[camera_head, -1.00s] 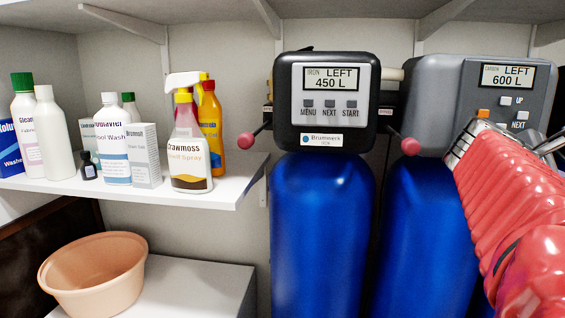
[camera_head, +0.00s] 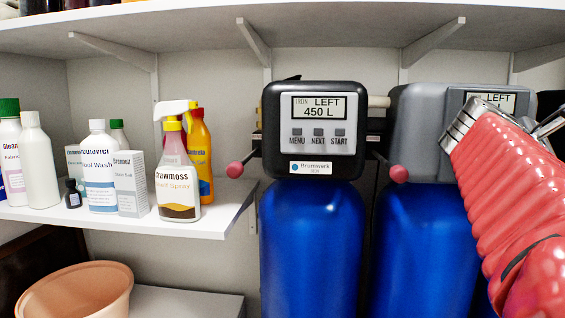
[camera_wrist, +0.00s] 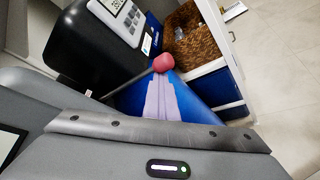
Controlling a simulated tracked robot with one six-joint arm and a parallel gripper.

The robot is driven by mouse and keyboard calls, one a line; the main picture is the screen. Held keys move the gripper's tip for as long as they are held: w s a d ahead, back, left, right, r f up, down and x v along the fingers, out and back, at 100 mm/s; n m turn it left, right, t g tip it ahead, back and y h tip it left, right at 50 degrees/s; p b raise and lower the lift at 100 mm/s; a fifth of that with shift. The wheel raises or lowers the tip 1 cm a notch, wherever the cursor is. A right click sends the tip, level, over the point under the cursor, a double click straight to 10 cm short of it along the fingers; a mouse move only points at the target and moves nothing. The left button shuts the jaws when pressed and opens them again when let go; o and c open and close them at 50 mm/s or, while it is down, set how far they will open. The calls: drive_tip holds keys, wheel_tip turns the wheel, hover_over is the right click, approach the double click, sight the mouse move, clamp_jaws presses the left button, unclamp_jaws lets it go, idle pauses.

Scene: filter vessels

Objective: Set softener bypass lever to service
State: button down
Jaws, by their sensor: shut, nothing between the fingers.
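In the wrist view a lever with a red ball knob (camera_wrist: 163,62) sticks out beside a black control head (camera_wrist: 92,45) with a pale display panel. My gripper (camera_wrist: 160,78) is shut and empty, its pale fingertips close to the knob; I cannot tell whether they touch. I cannot read this head's label, so I cannot tell whether it is the softener's. In the head view the wrist end of my arm is at the right and the fingers are hidden. Pink-knobbed levers show beside the iron unit (camera_head: 313,130), left (camera_head: 234,170) and right (camera_head: 399,174).
A grey control head (camera_head: 425,125) stands partly behind my arm, above a blue tank (camera_head: 420,245). A shelf (camera_head: 225,212) with several bottles is at the left, a tan basin (camera_head: 75,290) below it. A wicker basket (camera_wrist: 200,40) and pale floor show in the wrist view.

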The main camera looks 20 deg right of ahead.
drive_tip(key=shift+r, duration=0.4)
drive_tip(key=v, duration=1.3)
drive_tip(key=shift+a+f, duration=0.3)
drive_tip(key=shift+a, duration=0.1)
drive_tip(key=shift+s, duration=0.1)
idle(0.4)
